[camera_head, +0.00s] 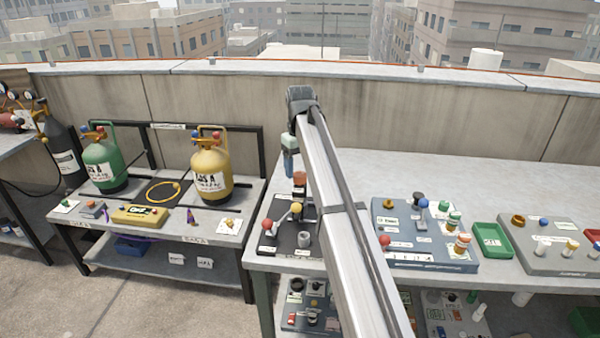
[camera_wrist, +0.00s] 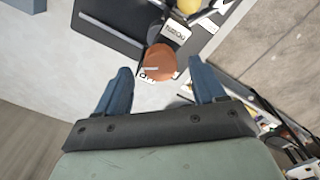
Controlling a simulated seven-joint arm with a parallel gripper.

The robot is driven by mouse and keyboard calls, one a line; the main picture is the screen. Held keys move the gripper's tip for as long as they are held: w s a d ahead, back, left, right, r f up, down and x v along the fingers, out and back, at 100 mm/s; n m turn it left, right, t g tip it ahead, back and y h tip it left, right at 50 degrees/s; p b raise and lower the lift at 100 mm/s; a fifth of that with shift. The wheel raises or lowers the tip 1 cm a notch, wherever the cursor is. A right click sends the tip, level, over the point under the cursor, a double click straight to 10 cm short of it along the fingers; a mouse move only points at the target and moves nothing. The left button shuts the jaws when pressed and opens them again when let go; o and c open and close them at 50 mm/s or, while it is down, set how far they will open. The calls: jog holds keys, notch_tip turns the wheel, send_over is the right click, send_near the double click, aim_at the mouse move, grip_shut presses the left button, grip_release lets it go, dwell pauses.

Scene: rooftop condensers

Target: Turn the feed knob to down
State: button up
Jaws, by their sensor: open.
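An orange-brown round knob (camera_wrist: 161,62) with a short white line on top shows in the wrist view, just beyond my fingertips. The line lies nearly crosswise in that view. A label beside the knob is partly hidden, so I cannot read whether it says feed. The knob also shows in the head view (camera_head: 299,178), at the back of a dark panel, partly beside my arm. My gripper (camera_wrist: 162,84) is open and empty, its two blue fingers apart on either side of the space before the knob. In the head view my gripper (camera_head: 289,168) hangs above the panel's far end.
The dark panel (camera_head: 284,250) also bears a yellow ball-topped lever (camera_head: 296,208), a red ball and a grey cup-like part. A blue-grey panel (camera_head: 405,262) stands right of my arm, then a green tray (camera_head: 491,240). The bench behind is clear.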

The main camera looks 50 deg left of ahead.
jog(key=shift+f, duration=1.2)
jog(key=c, duration=1.1)
jog(key=shift+o, duration=0.2)
jog(key=m, duration=0.5)
jog(key=shift+m, duration=0.4)
jog(key=m, duration=0.6)
